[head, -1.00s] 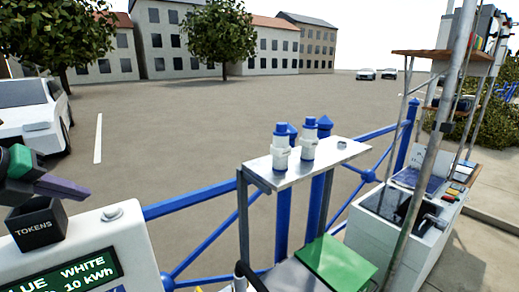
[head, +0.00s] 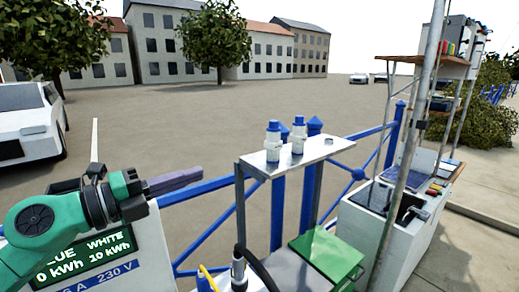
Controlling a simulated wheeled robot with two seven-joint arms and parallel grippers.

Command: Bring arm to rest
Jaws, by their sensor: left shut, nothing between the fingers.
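My left gripper (head: 176,180) comes in from the left on a green and black arm. Its purple-grey fingers are shut with nothing between them and point right, in front of the blue railing. The gripper hangs above the right side of the white meter post (head: 152,255) with its green display, and the arm hides part of the post's top. My right gripper is not in view.
Two white and blue connectors (head: 273,141) stand on a metal shelf (head: 326,148) right of the gripper. Below are a green box (head: 326,256) and a black cable (head: 262,268). A blue railing (head: 212,188) runs behind. A white cabinet (head: 362,232) stands at the right.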

